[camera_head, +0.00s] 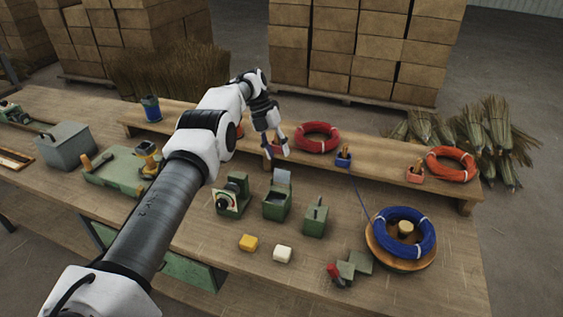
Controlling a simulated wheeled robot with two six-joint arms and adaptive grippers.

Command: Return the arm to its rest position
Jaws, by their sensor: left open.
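My left arm reaches in from the bottom left across the workbench (330,255). Its left gripper (277,150) is open, with its fingers pointing down at the raised shelf along the back, just left of a red coil (317,137). Nothing shows between the fingers. I cannot tell whether the fingertips touch the shelf. My arm hides part of the bench and shelf behind it. My right gripper is not in view.
A blue coil (408,243) sits on a round wooden turntable at the right. An orange-red coil (451,164) lies on the shelf's right end. A grey box (66,146) is at left.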

